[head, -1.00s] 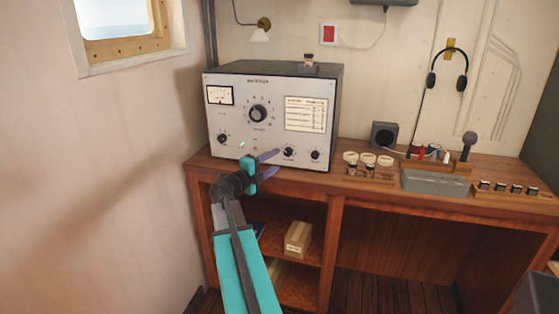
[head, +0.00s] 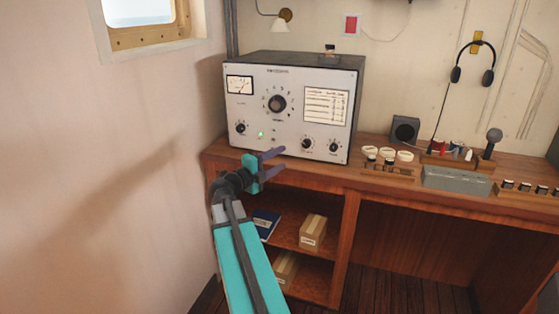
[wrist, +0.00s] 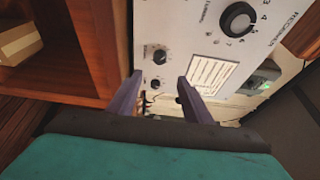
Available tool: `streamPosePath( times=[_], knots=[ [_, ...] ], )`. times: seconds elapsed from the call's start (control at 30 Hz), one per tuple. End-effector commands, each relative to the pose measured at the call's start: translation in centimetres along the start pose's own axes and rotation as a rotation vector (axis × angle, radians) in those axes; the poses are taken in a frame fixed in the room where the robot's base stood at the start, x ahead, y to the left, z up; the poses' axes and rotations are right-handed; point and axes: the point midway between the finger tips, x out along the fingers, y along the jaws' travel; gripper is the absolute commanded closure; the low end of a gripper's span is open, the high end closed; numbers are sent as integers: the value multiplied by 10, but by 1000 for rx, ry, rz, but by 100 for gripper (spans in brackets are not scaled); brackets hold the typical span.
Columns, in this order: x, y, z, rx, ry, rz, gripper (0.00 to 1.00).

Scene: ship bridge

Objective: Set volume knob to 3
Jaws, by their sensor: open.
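A grey radio set (head: 292,105) stands on the wooden desk. Its front has a large middle knob (head: 277,104), a small left knob (head: 241,128) and two small lower-right knobs, one (head: 307,144) left of the other (head: 333,147). The knob labels are too small to read, so I cannot tell which is volume. My gripper (head: 284,158) is open and empty, in front of the radio's lower edge, left of and slightly below the two right knobs. In the wrist view, two small knobs (wrist: 160,54) (wrist: 155,84) show beyond and between my fingers (wrist: 160,77), apart from them.
The desk (head: 385,172) has an open shelf below with boxes (head: 312,232) and a blue book (head: 265,222). Right of the radio are a small speaker (head: 405,130), white-topped items (head: 388,154), a grey case (head: 457,178) and a microphone (head: 493,140). A wall stands close on the left.

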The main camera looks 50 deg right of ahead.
Motion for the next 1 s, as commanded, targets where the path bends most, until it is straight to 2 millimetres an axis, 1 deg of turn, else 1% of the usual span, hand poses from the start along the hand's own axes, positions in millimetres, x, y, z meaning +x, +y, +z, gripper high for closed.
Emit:
streamPosePath(
  times=[0.13, 0.23, 0.37, 0.4, 0.47, 0.5, 0.57, 0.6, 0.67, 0.7, 0.73, 0.77, 0.8, 0.87, 0.9, 0.97, 1.0],
  knots=[
    [-6, 5, 14, -25, -47, -16, 55],
    [-17, 12, 35, -62, -121, -41, 55],
    [-41, 30, 75, -140, -267, -86, 55],
    [-52, 38, 90, -171, -324, -100, 55],
    [-71, 51, 112, -220, -412, -123, 55],
    [-85, 60, 127, -254, -474, -137, 55],
    [-107, 78, 148, -307, -567, -156, 55],
    [-123, 90, 161, -343, -629, -167, 55],
    [-148, 110, 178, -399, -723, -182, 55],
    [-166, 124, 189, -437, -786, -190, 55],
    [-180, 135, 196, -466, -833, -197, 55],
    [-194, 147, 202, -496, -879, -201, 55],
    [-213, 162, 210, -535, -943, -207, 55],
    [-242, 188, 218, -596, -1036, -212, 55],
    [-262, 206, 222, -638, -1098, -214, 55],
    [-291, 233, 226, -702, -1192, -217, 55],
    [-311, 252, 226, -746, -1253, -216, 55]
  ],
)
